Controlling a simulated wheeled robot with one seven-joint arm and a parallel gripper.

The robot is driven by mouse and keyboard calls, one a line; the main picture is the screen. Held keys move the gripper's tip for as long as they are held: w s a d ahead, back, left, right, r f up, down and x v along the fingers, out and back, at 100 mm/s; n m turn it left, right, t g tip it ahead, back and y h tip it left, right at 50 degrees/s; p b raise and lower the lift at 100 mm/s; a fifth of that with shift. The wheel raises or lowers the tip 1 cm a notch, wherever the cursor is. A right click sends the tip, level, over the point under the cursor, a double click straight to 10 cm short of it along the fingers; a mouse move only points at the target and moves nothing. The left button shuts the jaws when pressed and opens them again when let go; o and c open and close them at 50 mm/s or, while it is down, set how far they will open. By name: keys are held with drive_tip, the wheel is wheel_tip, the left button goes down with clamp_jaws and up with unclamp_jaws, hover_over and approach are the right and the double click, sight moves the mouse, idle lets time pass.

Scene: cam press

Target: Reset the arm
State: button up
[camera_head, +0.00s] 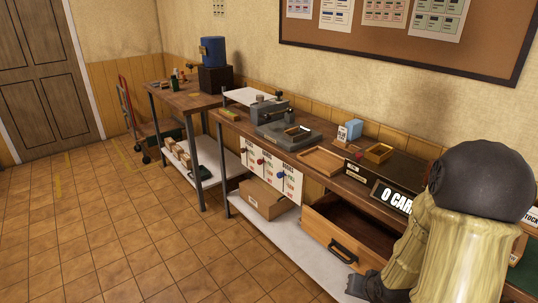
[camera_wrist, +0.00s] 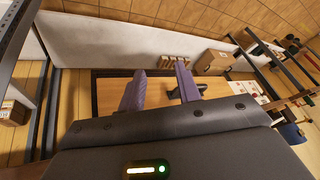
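My arm comes in at the right of the head view, bent downward, and hides part of the bench behind it. My gripper (camera_head: 362,287) is low in front of the bench, just right of the open drawer's front. In the wrist view, the two fingers of my gripper (camera_wrist: 160,90) stand apart with nothing seen held between them. Behind them is the wooden drawer front (camera_wrist: 112,98). Its dark handle (camera_wrist: 200,88) shows beside the right finger. I cannot tell whether the finger touches it. In the head view, the handle (camera_head: 343,252) looks free.
The drawer (camera_head: 352,225) stands pulled out under the bench. A white lower shelf (camera_head: 285,248) holds a cardboard box (camera_head: 262,198). The bench top carries a grey press (camera_head: 285,125), a wooden tray (camera_head: 322,161) and a black box (camera_head: 385,165). The tiled floor (camera_head: 130,235) at left is clear.

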drive_tip(key=s+a+r+n+g+p, duration=0.1)
drive_tip(key=s+a+r+n+g, duration=0.25)
drive_tip(key=s+a+r, duration=0.65)
wheel_tip(320, 180, up, 14)
drive_tip(key=w+d+p, duration=0.1)
drive_tip(key=w+p, duration=0.1)
drive_tip(key=p, duration=1.1)
drive_tip(key=shift+d, duration=0.15)
drive_tip(key=shift+f, duration=0.15)
